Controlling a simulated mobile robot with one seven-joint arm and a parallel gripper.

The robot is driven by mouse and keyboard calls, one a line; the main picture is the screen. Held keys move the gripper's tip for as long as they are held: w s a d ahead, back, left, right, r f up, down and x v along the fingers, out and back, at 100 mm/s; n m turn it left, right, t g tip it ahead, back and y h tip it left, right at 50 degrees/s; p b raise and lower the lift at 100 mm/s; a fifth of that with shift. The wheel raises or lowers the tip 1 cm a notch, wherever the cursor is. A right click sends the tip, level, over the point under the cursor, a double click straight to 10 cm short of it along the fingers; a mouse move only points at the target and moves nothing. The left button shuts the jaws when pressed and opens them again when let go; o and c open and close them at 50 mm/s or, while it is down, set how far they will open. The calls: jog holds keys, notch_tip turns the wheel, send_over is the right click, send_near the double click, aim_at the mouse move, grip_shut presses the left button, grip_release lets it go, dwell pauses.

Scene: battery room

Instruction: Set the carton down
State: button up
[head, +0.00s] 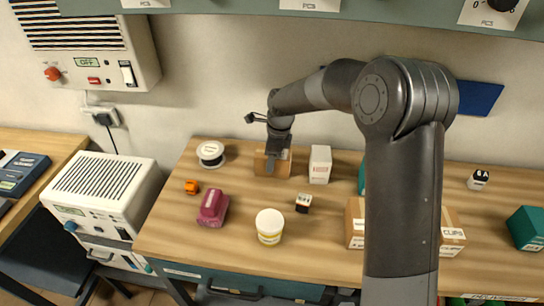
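A small brown carton (283,164) is at the back of the wooden table, left of a white carton. My gripper (270,163) points down at the brown carton, with one dark finger in front of its near face. The other finger is hidden, so I cannot tell whether the gripper is closed on it. The carton looks upright and at or very near the table top; any gap beneath it is too small to tell. The white carton (320,165) stands upright close to its right.
On the table (185,238) are a white spool (210,154), an orange item (191,187), a magenta item (213,208), a white tub (269,226) and a small dark-and-white block (303,203). Brown boxes (355,222) and a teal box (526,228) stand to the right. A shelf (400,12) overhangs the back.

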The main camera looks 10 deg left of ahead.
jog(key=o, duration=0.5)
jog(key=shift+c, duration=0.2)
